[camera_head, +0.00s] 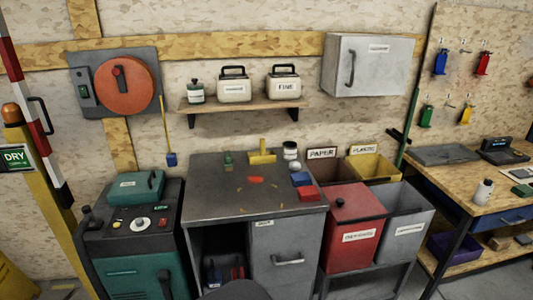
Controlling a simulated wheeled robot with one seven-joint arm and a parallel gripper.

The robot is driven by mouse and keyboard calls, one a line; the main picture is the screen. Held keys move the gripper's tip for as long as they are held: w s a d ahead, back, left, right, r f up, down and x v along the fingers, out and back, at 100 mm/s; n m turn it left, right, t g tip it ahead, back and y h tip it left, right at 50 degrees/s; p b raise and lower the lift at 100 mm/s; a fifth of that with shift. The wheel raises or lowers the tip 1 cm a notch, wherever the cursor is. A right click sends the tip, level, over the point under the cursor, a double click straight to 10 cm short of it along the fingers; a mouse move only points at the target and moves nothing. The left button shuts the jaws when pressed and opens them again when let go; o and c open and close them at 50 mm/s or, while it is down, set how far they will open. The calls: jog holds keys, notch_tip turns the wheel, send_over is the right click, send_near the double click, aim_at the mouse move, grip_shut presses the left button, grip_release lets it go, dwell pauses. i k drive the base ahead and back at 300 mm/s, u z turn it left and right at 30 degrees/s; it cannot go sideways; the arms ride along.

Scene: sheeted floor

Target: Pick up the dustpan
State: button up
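No thing in the camera_head view can be told for certain as the dustpan. A long-handled tool (168,140) with a thin yellow handle and a small blue end hangs upright on the wall, left of the shelf; it may be a brush or a dustpan. On the grey cabinet top (215,203) lie a small flat red piece (255,180), a yellow upright piece (262,156), a green piece (228,159), a blue piece (300,179) and a red block (308,193). My gripper is not in view.
A teal machine (130,270) stands left of the cabinet. A red bin (352,225) and a grey bin (402,215) stand right of it. A workbench (480,190) is at far right. A shelf (245,105) holds containers. The cabinet's front top is mostly clear.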

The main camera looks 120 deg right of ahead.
aim_at(263, 157)
jog(key=k, duration=2.45)
jog(key=z, duration=1.6)
jog(key=i, duration=0.45)
jog(key=u, duration=0.05)
